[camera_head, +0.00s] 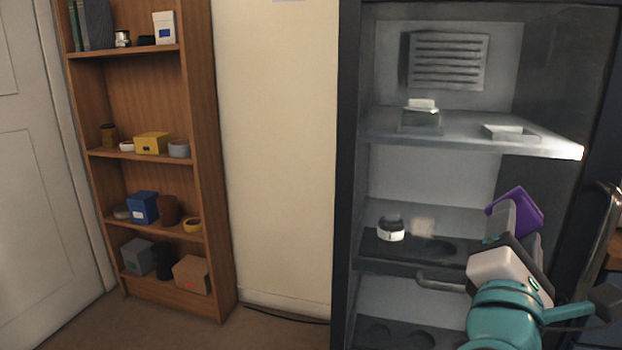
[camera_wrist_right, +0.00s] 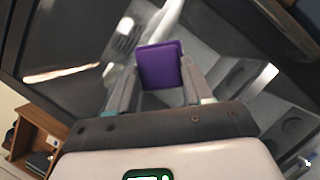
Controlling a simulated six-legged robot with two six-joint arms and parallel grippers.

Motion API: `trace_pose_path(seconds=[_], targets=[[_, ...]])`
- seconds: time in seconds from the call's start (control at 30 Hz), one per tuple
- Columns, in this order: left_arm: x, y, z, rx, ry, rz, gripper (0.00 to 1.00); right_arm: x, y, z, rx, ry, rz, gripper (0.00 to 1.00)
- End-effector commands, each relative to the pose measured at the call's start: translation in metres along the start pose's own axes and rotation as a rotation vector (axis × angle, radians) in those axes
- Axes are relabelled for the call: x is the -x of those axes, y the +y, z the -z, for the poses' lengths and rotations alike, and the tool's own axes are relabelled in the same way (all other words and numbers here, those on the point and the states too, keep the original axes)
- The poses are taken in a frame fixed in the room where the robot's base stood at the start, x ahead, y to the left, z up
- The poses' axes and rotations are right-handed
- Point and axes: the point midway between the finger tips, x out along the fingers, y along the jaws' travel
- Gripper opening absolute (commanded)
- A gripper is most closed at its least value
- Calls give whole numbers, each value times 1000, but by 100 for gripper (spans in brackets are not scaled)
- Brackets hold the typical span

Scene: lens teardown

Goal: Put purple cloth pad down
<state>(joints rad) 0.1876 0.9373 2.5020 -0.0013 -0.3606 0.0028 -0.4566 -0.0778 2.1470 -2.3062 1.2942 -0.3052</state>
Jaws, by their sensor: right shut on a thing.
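The purple cloth pad (camera_head: 521,206) is a flat square held between the fingers of my right gripper (camera_head: 508,222). In the right wrist view the pad (camera_wrist_right: 162,66) stands upright between the two fingertips (camera_wrist_right: 160,88), with its face toward the camera. The gripper is shut on it in front of the open grey cabinet, at the right, near the height of the middle shelf. The pad appears clear of any shelf. My left gripper is not in view.
A dark jar with a white label (camera_head: 391,229) stands on the middle level (camera_head: 370,246). A wooden bookcase (camera_head: 209,180) with small boxes stands at the left.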

Motion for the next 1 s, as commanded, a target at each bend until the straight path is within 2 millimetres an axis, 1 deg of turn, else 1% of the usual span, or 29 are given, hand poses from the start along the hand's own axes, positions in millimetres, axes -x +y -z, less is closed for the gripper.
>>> trace_pose_path(seconds=[0.03, 0.17, 0.27, 0.33, 0.37, 0.4, 0.5, 0.6, 0.7, 0.8, 1.0], targets=[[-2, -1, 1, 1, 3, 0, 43, 0, -6, 16, 9, 3, 3, 17], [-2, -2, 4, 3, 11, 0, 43, 0, -19, 51, 10, 3, 4, 17], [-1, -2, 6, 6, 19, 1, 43, 4, -36, 88, 9, 14, -3, 17], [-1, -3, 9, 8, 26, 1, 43, 9, -52, 119, 5, 33, -16, 17], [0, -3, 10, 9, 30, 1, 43, 12, -59, 133, 3, 45, -26, 17], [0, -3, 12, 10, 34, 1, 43, 17, -71, 152, -3, 62, -40, 17], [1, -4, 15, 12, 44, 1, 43, 33, -99, 193, -25, 110, -84, 17], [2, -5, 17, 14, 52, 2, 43, 49, -120, 221, -47, 152, -126, 17], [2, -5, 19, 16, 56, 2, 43, 60, -133, 236, -64, 179, -156, 17], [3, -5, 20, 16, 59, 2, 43, 66, -139, 244, -73, 193, -174, 17], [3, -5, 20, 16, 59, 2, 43, 68, -141, 246, -78, 196, -181, 17]])
